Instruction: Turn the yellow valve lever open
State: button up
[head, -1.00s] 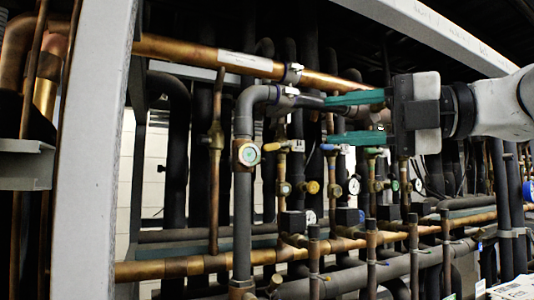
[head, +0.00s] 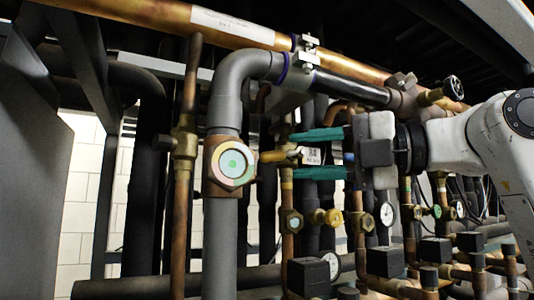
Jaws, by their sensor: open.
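The yellow valve lever (head: 271,156) shows in the head view as a short yellow bar, roughly level, joined to a brass valve at its right end. Its left end is close beside the round sight glass in the picture. My gripper (head: 295,155) reaches in from the right with its two green fingers apart, one above and one below the height of the lever. The lever's right end and the valve show between the fingertips. I cannot tell whether the fingers touch the lever or how far apart they are in depth.
A grey vertical pipe with a brass-ringed sight glass (head: 232,165) stands left of the lever. A thick copper pipe (head: 170,17) crosses above. Pressure gauges (head: 387,214), a yellow-brass cap (head: 327,217) and black boxes (head: 308,277) crowd the space below and right.

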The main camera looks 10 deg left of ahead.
aim_at(274, 158)
jog(key=p+x, duration=0.1)
jog(key=x, duration=0.5)
jog(key=shift+a, duration=0.25)
jog(key=shift+c, duration=0.3)
grip_shut()
